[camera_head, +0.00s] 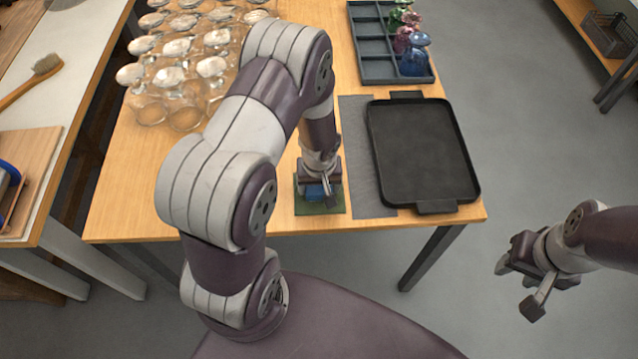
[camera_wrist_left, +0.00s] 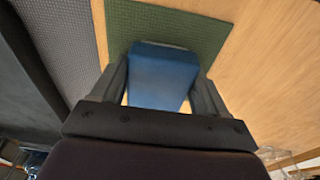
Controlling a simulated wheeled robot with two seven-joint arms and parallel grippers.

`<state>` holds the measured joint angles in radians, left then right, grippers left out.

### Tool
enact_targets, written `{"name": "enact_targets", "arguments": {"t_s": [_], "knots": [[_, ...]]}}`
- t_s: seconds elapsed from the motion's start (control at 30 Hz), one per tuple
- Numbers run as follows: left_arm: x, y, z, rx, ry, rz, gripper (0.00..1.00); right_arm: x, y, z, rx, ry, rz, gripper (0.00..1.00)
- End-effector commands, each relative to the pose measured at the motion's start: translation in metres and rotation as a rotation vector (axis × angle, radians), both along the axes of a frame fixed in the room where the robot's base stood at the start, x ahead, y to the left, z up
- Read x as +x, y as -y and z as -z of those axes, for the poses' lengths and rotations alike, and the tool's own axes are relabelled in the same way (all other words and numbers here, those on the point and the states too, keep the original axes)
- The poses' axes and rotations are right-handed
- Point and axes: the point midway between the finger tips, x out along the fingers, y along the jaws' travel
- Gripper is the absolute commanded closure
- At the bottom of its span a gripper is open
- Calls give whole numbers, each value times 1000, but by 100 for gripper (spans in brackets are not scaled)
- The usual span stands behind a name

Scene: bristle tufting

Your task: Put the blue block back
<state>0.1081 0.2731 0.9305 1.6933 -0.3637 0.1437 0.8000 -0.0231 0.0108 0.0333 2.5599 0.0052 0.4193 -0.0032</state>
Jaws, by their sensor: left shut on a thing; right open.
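The blue block (camera_wrist_left: 160,78) is between the two fingers of my left gripper (camera_wrist_left: 160,95) in the left wrist view, and the fingers are shut on it. In the head view my left gripper (camera_head: 318,188) points down at the green mat (camera_head: 318,209) near the table's front edge. The green mat also shows behind the block in the left wrist view (camera_wrist_left: 200,35). Only a small part of the blue block (camera_head: 315,192) shows in the head view, and I cannot tell whether it touches the mat. My right gripper (camera_head: 522,284) is open and empty, off the table at the right.
A black tray (camera_head: 425,150) lies on a grey mat (camera_head: 358,165) right of the green mat. A compartment rack (camera_head: 375,45) with coloured glass items (camera_head: 413,55) stands behind it. Several clear glasses (camera_head: 175,75) crowd the back left. A side table (camera_head: 60,85) stands at the left.

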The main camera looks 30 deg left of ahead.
Motion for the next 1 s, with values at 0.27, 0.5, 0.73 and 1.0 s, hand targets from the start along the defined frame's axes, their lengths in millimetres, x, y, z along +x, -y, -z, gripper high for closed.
{"name": "enact_targets", "arguments": {"t_s": [0.27, 0.5, 0.73, 1.0], "knots": [[0, 0, 3, 0, 0, 0, 0, 0, 0, 3, 0, 0, 0, 57], [1, 0, -9, 1, 3, 0, 0, 0, 0, -3, 0, 0, 0, 57], [-5, 4, -67, 0, 4, 0, 0, 0, 0, -12, 0, 0, 0, 57], [-11, 7, -115, 0, 2, 2, 0, 0, 0, -13, 0, 0, 0, 57]]}}
